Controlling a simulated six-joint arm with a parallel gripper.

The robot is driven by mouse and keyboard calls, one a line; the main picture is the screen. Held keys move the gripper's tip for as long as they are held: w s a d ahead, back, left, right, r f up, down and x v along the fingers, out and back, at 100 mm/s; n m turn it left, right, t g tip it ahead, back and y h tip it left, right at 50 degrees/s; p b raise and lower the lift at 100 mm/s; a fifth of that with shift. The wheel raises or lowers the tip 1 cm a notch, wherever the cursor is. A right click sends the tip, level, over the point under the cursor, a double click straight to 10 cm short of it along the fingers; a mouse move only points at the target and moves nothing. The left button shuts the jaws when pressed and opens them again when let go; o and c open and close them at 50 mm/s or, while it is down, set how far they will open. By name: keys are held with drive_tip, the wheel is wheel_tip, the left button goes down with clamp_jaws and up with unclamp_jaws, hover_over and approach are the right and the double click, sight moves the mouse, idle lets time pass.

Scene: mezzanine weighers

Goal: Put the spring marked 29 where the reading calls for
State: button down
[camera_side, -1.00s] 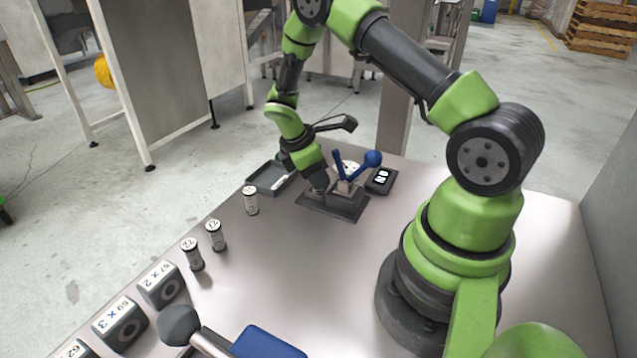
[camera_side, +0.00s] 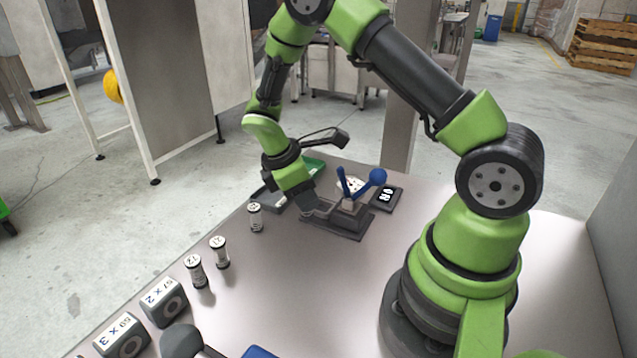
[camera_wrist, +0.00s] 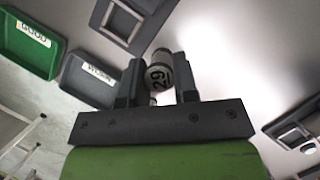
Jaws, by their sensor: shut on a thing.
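In the side view my gripper (camera_side: 316,209) is low at the left of the dark tester base (camera_side: 345,225); the spring is not clear there. The tester has blue levers, one with a ball (camera_side: 377,177). A small black display (camera_side: 386,195) beside it shows white characters I cannot read surely. A green tray labelled GOOD (camera_wrist: 25,52) and a grey tray with an unclear label (camera_wrist: 85,84) lie left in the wrist view.
Three upright labelled cylinders stand along the table's left side: one nearer the trays (camera_side: 255,217) and two closer to the camera (camera_side: 219,252) (camera_side: 195,271). Dark labelled blocks (camera_side: 164,302) (camera_side: 122,336) stand in front of them. The middle of the table is clear.

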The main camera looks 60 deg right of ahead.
drive_tip(key=a, duration=1)
drive_tip(key=shift+a+r, duration=0.2)
drive_tip(key=shift+a, duration=0.15)
wheel_tip(320, 180, up, 10)
drive_tip(key=d+f+m+g+y, duration=0.1)
drive_tip(key=d+m+y, duration=0.15)
drive_tip(key=m, duration=0.55)
drive_tip(key=a+f+n+h, duration=0.1)
drive_tip(key=f+n, duration=0.1)
drive_tip(key=f, duration=0.1)
drive_tip(key=a+f+n, duration=0.1)
drive_tip(key=f+n, duration=0.2)
drive_tip(key=a+f+n+t+h, duration=0.1)
drive_tip(key=f+n, duration=0.2)
drive_tip(key=shift+a+f+h, duration=0.1)
drive_tip(key=shift+f+h, duration=0.1)
drive_tip(key=shift+h, duration=0.15)
drive_tip(key=d, duration=1.6)
drive_tip(key=shift+d, duration=0.2)
drive_tip(key=shift+d+f, duration=0.8)
drive_tip(key=shift+f, duration=0.75)
